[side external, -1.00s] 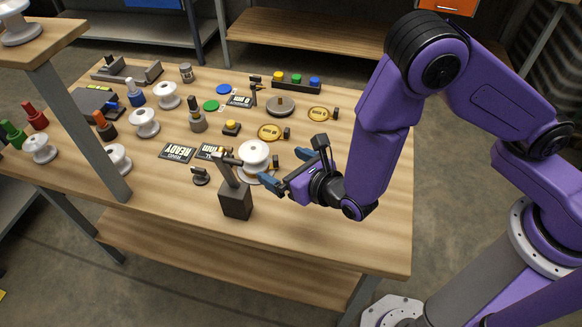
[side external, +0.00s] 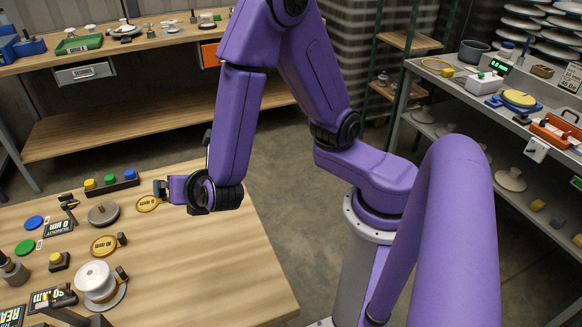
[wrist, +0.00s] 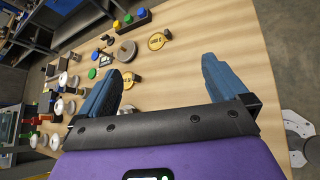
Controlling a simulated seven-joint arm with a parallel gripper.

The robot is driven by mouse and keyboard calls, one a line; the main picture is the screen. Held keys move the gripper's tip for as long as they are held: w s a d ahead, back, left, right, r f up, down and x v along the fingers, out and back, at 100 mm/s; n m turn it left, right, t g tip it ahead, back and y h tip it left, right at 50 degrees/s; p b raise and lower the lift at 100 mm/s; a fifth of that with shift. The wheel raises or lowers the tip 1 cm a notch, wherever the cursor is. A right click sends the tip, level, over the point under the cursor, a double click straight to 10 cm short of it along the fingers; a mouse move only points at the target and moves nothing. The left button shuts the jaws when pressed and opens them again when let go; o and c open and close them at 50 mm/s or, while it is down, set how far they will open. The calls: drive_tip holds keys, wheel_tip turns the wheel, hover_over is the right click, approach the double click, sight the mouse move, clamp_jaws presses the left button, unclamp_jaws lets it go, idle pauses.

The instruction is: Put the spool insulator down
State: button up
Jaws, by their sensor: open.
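A white spool insulator (side external: 94,278) stands upright on a pale round base (side external: 112,302) on the wooden table, at the lower left of the side view. My gripper (side external: 160,188) is apart from it, farther back and to the right, near a yellow disc. In the wrist view my gripper (wrist: 160,66) has its two blue fingers spread wide, with nothing between them but table top. Its fingertips are small and partly hidden in the side view. In the wrist view I cannot tell which white spool is this one.
Yellow discs (side external: 104,246), a grey disc (side external: 103,214) and a button strip (side external: 112,186) lie left of my gripper. The table (side external: 215,260) is bare at right. A grey shelf (side external: 450,95) with instruments stands beyond my arm.

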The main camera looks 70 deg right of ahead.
drive_tip(key=s+d+r+m+g+y, duration=0.1)
drive_tip(key=s+d+m+g+y, duration=0.1)
drive_tip(key=s, duration=0.5)
drive_tip(key=s+d+r+m+g+y, duration=0.1)
drive_tip(key=s+d+r+m+g, duration=0.1)
drive_tip(key=s+m, duration=0.5)
drive_tip(key=s+d+r+m+g+y, duration=0.2)
drive_tip(key=s+d+m+g, duration=0.2)
drive_tip(key=s+g, duration=0.2)
drive_tip(key=shift+s+y, duration=0.3)
drive_tip(key=shift+s, duration=0.2)
